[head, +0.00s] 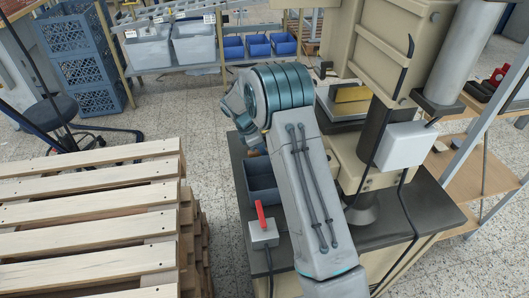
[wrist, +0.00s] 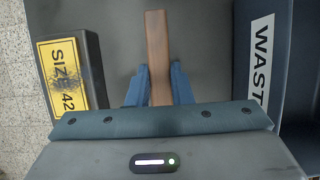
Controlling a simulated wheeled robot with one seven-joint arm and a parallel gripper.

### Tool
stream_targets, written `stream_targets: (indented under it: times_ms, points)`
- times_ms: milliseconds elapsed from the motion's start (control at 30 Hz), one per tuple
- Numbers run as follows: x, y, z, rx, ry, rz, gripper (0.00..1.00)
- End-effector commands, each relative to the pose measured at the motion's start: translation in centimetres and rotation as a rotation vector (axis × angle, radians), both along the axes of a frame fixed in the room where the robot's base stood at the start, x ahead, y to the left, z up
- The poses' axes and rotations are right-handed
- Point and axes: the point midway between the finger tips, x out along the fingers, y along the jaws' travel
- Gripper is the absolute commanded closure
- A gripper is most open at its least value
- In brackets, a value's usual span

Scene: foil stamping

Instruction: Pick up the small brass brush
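A long brown wooden handle (wrist: 156,50), which looks like the brush's, runs up the middle of the wrist view. Its near end passes under the edge of my gripper housing, and no brass bristles show. The blue fingers of my gripper (wrist: 159,78) lie close against both sides of the handle, with no clear gap, so they look shut on it. I cannot tell whether the handle is lifted or still on the surface. In the head view my arm hides the gripper and the brush.
A yellow "SIZE 42" block (wrist: 66,78) lies left of the handle, and a bin marked "WASTE" (wrist: 262,60) stands right. In the head view the dark bench (head: 232,165) holds a blue-grey bin (head: 262,183), a red-lever switch box (head: 263,235) and the press (head: 375,165). Pallets (head: 90,215) stand left.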

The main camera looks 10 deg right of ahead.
Motion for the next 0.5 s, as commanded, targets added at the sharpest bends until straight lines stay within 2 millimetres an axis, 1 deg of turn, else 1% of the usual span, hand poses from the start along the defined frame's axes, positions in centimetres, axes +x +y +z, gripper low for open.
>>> stream_targets:
  times_ms: [233,300,367,467,500]
  points:
    - [0.0,0.0,0.1,0.000,0.000,0.000,1.00]
    - [0.0,0.0,0.4,0.000,-0.001,-0.001,1.00]
    - [0.1,0.0,1.0,0.000,-0.002,0.000,1.00]
    - [0.1,0.0,2.6,0.001,-0.004,0.001,1.00]
    - [0.1,0.0,3.5,0.001,-0.004,0.000,1.00]
